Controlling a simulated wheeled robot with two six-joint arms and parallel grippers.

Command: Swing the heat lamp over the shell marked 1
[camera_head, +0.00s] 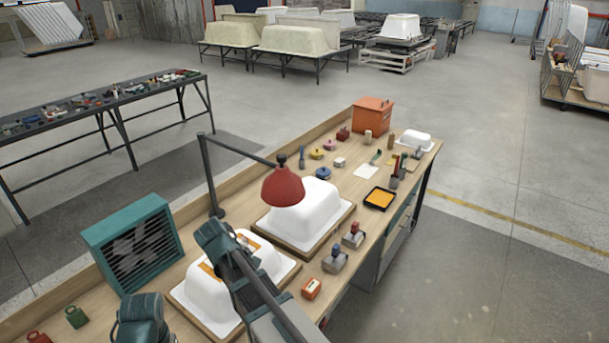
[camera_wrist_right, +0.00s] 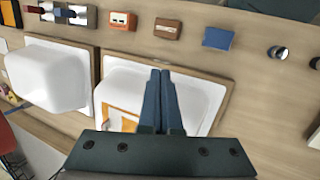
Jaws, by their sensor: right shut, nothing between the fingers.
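The heat lamp has a red shade (camera_head: 283,187) on a thin dark arm from an upright post (camera_head: 208,180) at the bench's left. In the head view the shade is in front of the far white shell (camera_head: 318,205). The near white shell (camera_head: 203,293) carries orange bands and is partly hidden by my arm. In the right wrist view the orange-marked shell (camera_wrist_right: 205,100) is under my right gripper (camera_wrist_right: 160,72), with the plain shell (camera_wrist_right: 45,75) to its left. I cannot read a number on either. My right gripper is shut and empty.
A teal grilled heater (camera_head: 135,245) stands left of the near shell. Grey stamp-like tools (camera_head: 335,260) and an orange box (camera_head: 311,288) line the front edge. Small tools, a tray (camera_head: 380,199) and an orange case (camera_head: 373,115) fill the far end.

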